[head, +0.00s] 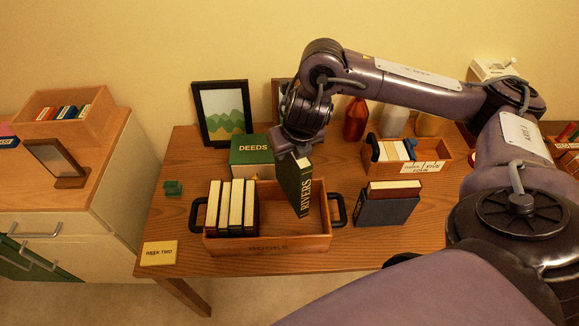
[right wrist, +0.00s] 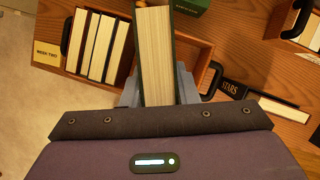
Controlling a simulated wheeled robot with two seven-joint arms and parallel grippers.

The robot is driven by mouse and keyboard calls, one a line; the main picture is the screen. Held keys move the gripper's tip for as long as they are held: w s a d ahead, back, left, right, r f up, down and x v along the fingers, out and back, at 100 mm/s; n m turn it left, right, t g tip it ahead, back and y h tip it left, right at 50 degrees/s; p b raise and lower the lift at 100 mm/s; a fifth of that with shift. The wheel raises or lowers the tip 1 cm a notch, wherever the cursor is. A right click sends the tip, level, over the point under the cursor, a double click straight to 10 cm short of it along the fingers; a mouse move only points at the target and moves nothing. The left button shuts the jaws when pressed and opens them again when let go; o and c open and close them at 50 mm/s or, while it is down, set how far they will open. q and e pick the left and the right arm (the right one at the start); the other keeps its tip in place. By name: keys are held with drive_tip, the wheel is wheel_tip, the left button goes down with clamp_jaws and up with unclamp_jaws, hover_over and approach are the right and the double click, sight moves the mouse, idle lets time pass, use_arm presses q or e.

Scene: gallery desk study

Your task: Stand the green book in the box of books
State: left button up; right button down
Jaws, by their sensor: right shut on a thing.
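The green book (head: 295,184), with "RIVERS" on its spine, is held upright and slightly tilted over the right part of the wooden box of books (head: 270,243). My right gripper (head: 291,150) is shut on its top end; in the right wrist view the book's page edges (right wrist: 156,55) show between the fingers (right wrist: 158,88). The book's lower end overlaps the box's inside in the head view; I cannot tell whether it touches the floor. Several books (head: 230,207) stand at the left of the box. The box's right part is otherwise empty. My left gripper is not in view.
A green "DEEDS" box (head: 251,150) stands behind the box. A yellow "WEEK TWO" card (head: 159,253) lies at the desk's front left. A picture frame (head: 222,113) stands behind.

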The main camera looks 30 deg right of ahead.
sight(298, 181)
wheel_tip(298, 181, down, 10)
drive_tip(key=b, duration=0.5)
drive_tip(key=shift+r, duration=0.2)
wheel_tip(298, 181, down, 2)
drive_tip(key=shift+f, duration=3)
drive_tip(key=c, duration=1.1)
unclamp_jaws()
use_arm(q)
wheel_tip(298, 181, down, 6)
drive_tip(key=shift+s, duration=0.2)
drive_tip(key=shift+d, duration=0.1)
use_arm(e)
drive_tip(key=p+v, duration=0.2)
drive_tip(key=v, duration=0.9)
drive_tip(key=shift+w+r, duration=0.15)
drive_tip(key=shift+s+r, duration=0.25)
drive_tip(key=shift+r, duration=0.15)
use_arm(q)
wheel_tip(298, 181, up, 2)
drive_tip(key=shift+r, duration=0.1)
